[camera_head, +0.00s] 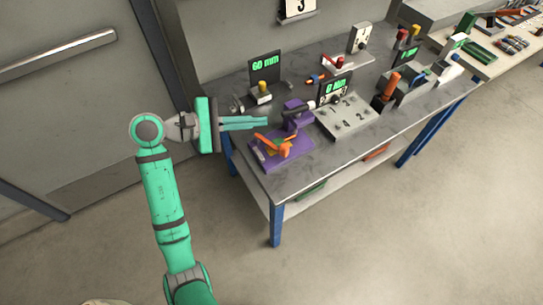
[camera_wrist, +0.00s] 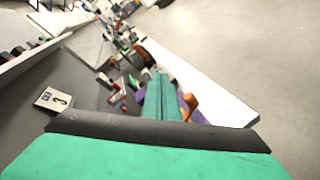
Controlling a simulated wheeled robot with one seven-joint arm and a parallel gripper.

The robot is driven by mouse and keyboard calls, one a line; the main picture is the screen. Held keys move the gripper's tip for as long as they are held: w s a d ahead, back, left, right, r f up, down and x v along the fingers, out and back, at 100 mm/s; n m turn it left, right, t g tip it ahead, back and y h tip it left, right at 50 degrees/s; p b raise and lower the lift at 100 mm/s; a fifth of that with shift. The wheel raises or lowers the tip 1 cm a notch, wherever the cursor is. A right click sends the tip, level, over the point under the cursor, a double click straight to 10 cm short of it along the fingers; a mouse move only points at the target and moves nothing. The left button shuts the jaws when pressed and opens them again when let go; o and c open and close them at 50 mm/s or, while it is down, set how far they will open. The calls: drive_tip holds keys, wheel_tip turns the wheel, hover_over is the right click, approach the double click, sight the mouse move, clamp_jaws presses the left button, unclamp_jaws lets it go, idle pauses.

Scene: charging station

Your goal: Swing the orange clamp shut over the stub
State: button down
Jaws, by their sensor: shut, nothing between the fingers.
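The orange clamp (camera_head: 286,150) sits on a purple base (camera_head: 268,160) at the near left corner of the grey table. One orange arm slants up to the left; I cannot tell how far the clamp stands open. The stub is too small to pick out. My gripper (camera_head: 264,123) is shut and empty, with its long green fingers pointing right, above and behind the clamp and apart from it. In the wrist view, the fingers (camera_wrist: 162,80) are together, and an orange part (camera_wrist: 191,102) shows just right of them. The fingers and palm hide some of the fixture there.
A purple bracket with a dark cylinder (camera_head: 299,112) stands behind the clamp, close to my fingertips. A black "60 mm" display (camera_head: 265,66) stands behind. Open floor lies in front of the table.

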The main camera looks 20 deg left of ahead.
drive_tip(key=s+a+f+n+t, duration=0.3)
drive_tip(key=s+f+n, duration=0.1)
drive_tip(key=f+n, duration=0.15)
drive_tip(key=n+t+y, duration=0.2)
drive_tip(key=n+t, duration=0.1)
drive_tip(key=n, duration=0.4)
approach(281, 151)
drive_tip(key=x, duration=0.6)
drive_tip(key=shift+w+f, duration=0.2)
drive_tip(key=shift+w+d, duration=0.25)
drive_tip(key=shift+d, duration=0.1)
drive_tip(key=shift+w+d+n+t+y, duration=0.2)
drive_tip(key=shift+n+t+y, duration=0.25)
drive_tip(key=shift+y, duration=0.15)
drive_tip(key=shift+a, duration=0.1)
drive_tip(key=shift+s, duration=0.1)
